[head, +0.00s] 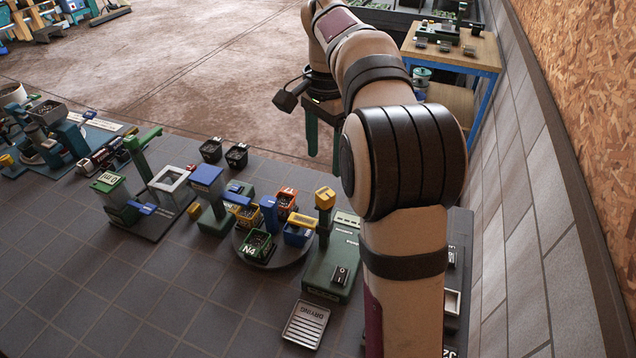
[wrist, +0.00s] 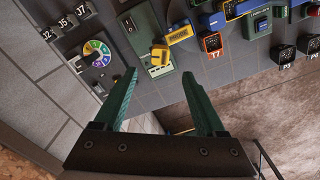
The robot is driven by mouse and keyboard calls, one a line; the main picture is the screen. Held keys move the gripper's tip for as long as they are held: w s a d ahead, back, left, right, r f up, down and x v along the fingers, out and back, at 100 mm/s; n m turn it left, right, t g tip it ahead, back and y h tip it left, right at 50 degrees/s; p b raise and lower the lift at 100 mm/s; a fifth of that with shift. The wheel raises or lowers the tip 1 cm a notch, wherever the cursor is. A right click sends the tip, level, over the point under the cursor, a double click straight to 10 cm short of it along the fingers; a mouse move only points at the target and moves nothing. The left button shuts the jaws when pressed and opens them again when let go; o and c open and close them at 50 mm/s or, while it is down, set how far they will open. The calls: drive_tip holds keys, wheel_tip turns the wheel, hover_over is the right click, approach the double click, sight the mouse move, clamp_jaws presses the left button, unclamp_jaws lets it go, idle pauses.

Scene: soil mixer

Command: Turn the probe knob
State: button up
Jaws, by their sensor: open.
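My gripper (head: 323,150) hangs in the air past the far edge of the workbench in the head view. Its two green fingers (wrist: 160,73) are spread apart with nothing between them in the wrist view. In the head view the yellow block (head: 325,197) tops a post on a green base (head: 322,285). A round multicoloured dial (wrist: 97,52) lies left of it. I cannot tell which is the probe knob.
A turntable (head: 272,262) with several small bins stands left of the green base. A slotted drying tray (head: 306,325) lies in front. A grey wall (head: 540,215) runs along the right. Bare bench tiles (head: 120,290) are clear at front left.

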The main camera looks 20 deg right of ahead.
sight(324, 194)
wheel_tip(324, 194, down, 10)
idle(0.3)
clamp_jaws()
